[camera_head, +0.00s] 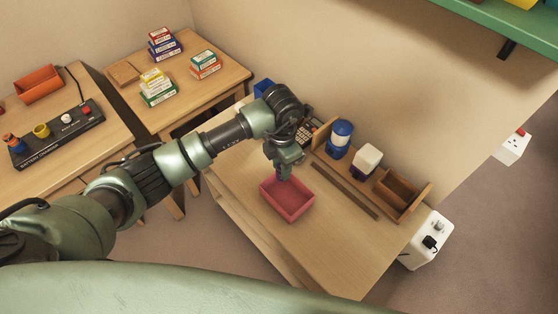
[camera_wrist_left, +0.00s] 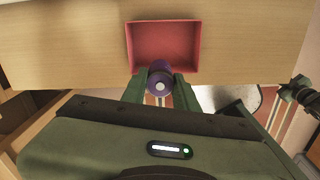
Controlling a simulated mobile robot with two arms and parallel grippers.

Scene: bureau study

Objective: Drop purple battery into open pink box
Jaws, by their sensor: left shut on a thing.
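The open pink box (camera_head: 289,205) sits on the wooden desk (camera_head: 343,248) and looks empty in the left wrist view (camera_wrist_left: 166,40). My left gripper (camera_head: 284,176) is over the back part of the box in the head view. In the left wrist view, my left gripper (camera_wrist_left: 160,84) is shut on the purple battery (camera_wrist_left: 159,76), whose round end faces the camera. The battery overlaps the box's near edge in that view; its exact height above the box is hard to tell. My right gripper is not in view.
A wooden organizer (camera_head: 403,194) stands along the desk's back, with a blue-and-white container (camera_head: 340,136) and a white-topped jar (camera_head: 367,158). A side table (camera_head: 187,92) holds stacked small boxes. A battery charger (camera_head: 62,132) lies at left. The desk's front right is clear.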

